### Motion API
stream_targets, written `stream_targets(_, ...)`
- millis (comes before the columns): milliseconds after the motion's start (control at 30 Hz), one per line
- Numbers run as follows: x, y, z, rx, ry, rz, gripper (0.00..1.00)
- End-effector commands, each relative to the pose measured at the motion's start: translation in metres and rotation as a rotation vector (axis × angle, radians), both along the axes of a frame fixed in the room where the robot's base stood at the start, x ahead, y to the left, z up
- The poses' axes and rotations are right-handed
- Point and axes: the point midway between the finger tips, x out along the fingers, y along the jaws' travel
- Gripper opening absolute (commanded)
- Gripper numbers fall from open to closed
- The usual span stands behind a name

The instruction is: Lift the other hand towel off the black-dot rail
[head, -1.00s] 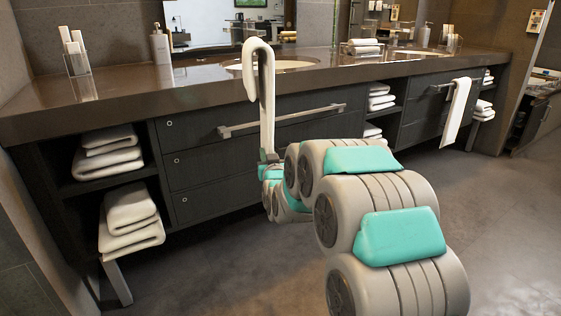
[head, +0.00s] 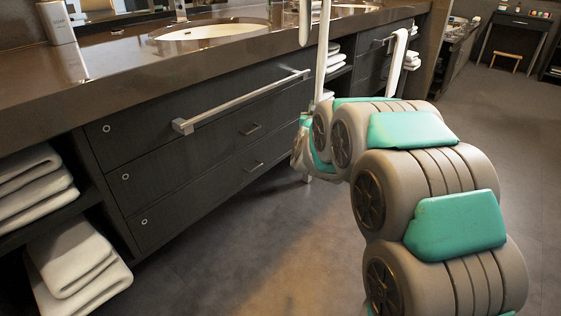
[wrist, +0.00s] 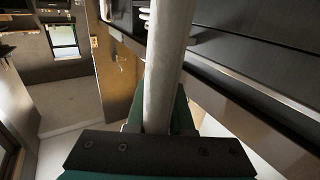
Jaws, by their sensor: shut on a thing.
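My gripper (wrist: 158,118) is shut on a white hand towel, a long narrow strip that rises from the jaws in the wrist view (wrist: 168,60). In the head view the held towel (head: 322,55) stands upright in front of the vanity, its top cut off by the picture's edge. Another white hand towel (head: 398,60) hangs over the far rail (head: 379,41), well beyond my gripper. The nearer rail (head: 245,98) on the drawer front is bare. No black dot can be made out on either rail.
The dark vanity counter (head: 110,75) runs along the left, with a sink (head: 210,29) and a soap bottle (head: 56,22). Folded towels (head: 75,265) fill the open shelves at lower left. The floor (head: 490,130) to the right is clear, with a small stool (head: 505,60) far back.

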Motion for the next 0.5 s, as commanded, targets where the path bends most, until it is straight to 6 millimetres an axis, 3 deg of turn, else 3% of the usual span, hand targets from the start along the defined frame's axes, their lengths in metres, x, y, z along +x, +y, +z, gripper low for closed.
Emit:
stream_targets(33,-0.003,0.015,0.0,0.001,-0.005,-0.019,0.0)
stream_targets(267,-0.035,0.057,-0.005,-0.001,-0.001,-0.179,0.0)
stream_targets(500,-0.091,0.094,-0.031,-0.002,0.002,-0.353,0.0)
